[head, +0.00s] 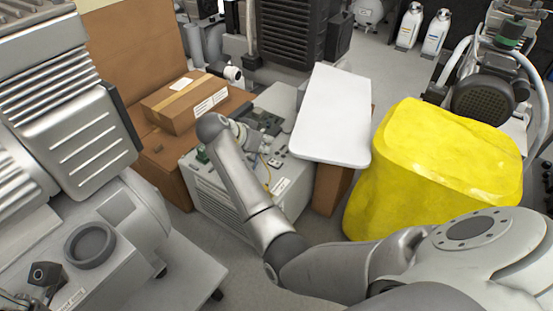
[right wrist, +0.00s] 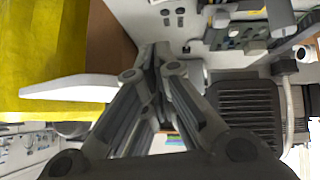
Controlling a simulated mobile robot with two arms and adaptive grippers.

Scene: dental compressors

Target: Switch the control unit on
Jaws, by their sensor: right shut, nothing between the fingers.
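The control unit (head: 232,205) is a light grey box with a vented side, standing on the floor in the middle of the head view. Green circuit boards show on its top, with small dark switches or sockets (head: 275,163) near its right end. Its panel (right wrist: 222,58) and dark round and oval controls (right wrist: 173,16) also show in the right wrist view. My right arm reaches over the unit. My right gripper (right wrist: 155,58) is shut and empty, its fingertips close to the panel edge; I cannot tell whether they touch. In the head view my arm mostly hides it.
A white board (head: 333,115) lies right of the unit, beside a large yellow wrapped object (head: 430,175). Cardboard boxes (head: 185,103) stand behind left. Grey machinery (head: 85,150) fills the left side. A little bare floor (head: 225,255) shows in front.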

